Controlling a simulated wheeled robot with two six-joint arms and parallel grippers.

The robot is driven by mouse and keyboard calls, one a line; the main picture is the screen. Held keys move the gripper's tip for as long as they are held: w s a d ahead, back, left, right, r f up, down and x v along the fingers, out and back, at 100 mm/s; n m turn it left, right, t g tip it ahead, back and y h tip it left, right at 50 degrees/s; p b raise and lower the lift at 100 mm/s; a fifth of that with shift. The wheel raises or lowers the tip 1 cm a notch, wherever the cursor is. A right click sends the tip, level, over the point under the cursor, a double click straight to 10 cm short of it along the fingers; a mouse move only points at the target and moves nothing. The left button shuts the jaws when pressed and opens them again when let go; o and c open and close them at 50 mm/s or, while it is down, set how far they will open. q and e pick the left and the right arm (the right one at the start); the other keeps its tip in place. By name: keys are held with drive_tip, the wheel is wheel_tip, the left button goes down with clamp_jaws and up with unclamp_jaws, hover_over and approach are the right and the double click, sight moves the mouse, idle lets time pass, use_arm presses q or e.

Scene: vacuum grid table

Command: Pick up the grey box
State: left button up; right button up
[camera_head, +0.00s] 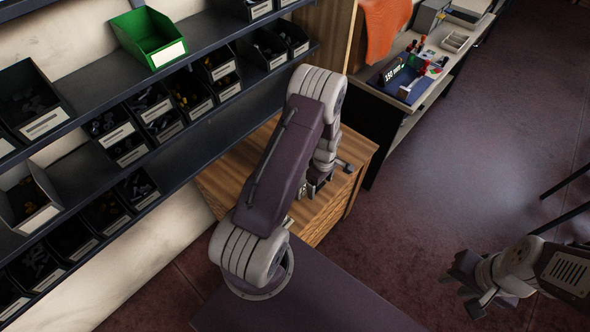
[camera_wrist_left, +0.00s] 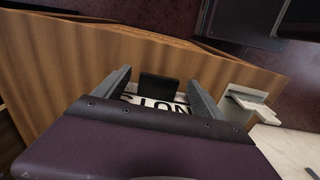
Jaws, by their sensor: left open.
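My left gripper (camera_head: 313,188) points down over the wooden cabinet, mostly hidden behind its own arm in the head view. In the left wrist view its two fingers (camera_wrist_left: 160,92) are open and apart. A dark grey box (camera_wrist_left: 158,86) with a white label with black letters shows between and beyond them. I cannot tell whether the fingers touch it. The head view does not show this box clearly, as my left arm covers that spot. My right gripper (camera_head: 478,287) hangs over the floor at the lower right; its finger opening is unclear.
Shelves (camera_head: 190,140) with several black bins and a green bin (camera_head: 150,37) stand at the left. The wooden cabinet (camera_head: 352,178) is under my left arm. A workbench (camera_head: 425,95) with tools and an orange cloth (camera_head: 385,28) is behind.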

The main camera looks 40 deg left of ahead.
use_arm(q)
wheel_tip(320, 180, down, 2)
drive_tip(key=shift+f, duration=0.15)
drive_tip(key=c, duration=0.3)
clamp_jaws()
drive_tip(key=shift+w+r, duration=0.1)
drive_tip(key=shift+r, duration=0.15)
drive_tip(key=shift+r, duration=0.3)
drive_tip(key=r, duration=0.3)
drive_tip(key=shift+d+r, duration=0.35)
drive_tip(key=shift+r, duration=0.05)
drive_tip(key=s+d+r, duration=0.1)
drive_tip(key=d+r, duration=0.2)
drive_tip(key=d, duration=0.2)
drive_tip(key=s+d+r+p, duration=0.1)
drive_tip(key=s+d+r, duration=0.1)
drive_tip(key=d, duration=0.3)
drive_tip(key=shift+s+d+r, duration=0.2)
drive_tip(key=shift+s+r, duration=0.1)
drive_tip(key=shift+r, duration=0.45)
